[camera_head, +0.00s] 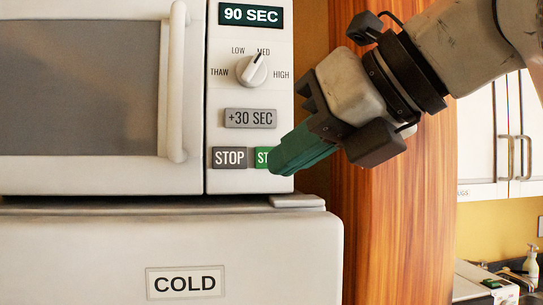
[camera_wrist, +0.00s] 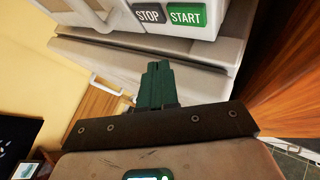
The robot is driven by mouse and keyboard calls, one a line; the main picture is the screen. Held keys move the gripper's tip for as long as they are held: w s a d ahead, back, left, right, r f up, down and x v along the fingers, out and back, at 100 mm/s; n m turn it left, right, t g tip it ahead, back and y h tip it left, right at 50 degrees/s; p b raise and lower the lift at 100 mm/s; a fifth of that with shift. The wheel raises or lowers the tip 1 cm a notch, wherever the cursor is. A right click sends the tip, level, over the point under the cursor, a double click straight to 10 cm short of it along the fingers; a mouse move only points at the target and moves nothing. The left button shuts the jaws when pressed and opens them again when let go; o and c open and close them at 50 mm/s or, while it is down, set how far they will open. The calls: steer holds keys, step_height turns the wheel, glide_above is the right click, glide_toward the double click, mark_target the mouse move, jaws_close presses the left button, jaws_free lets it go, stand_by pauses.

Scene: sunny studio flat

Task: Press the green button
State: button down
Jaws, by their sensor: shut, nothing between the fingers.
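The green START button (camera_head: 261,158) is at the lower right of the microwave's panel, right of the grey STOP button (camera_head: 229,158). In the head view my gripper (camera_head: 273,166) comes in from the right and its green fingertips overlap the button, hiding its right part. In the wrist view the whole START button (camera_wrist: 187,17) shows, and the fingertips (camera_wrist: 158,66) appear below it and to its left, with a gap in the picture. Whether they touch the panel I cannot tell for sure. My gripper is shut and empty. The microwave's display (camera_head: 251,14) reads 90 SEC.
The white microwave (camera_head: 188,180) stands on a white appliance (camera_head: 80,270) labelled COLD. The panel also holds a dial (camera_head: 252,70) pointing near MED and a +30 SEC button (camera_head: 250,118). A wooden panel (camera_head: 385,215) rises right of the microwave. White cabinets (camera_head: 478,130) hang farther back.

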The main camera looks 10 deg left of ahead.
steer(key=shift+w+a+p, duration=0.2)
steer(key=shift+w, duration=0.5)
steer(key=shift+w+a+p, duration=0.2)
steer(key=shift+w, duration=0.45)
steer(key=shift+w+a+p, duration=0.2)
steer(key=shift+w, duration=0.5)
steer(key=shift+w, duration=0.1)
stand_by(0.4)
steer(key=shift+w+a, duration=0.1)
steer(key=shift+w, duration=0.2)
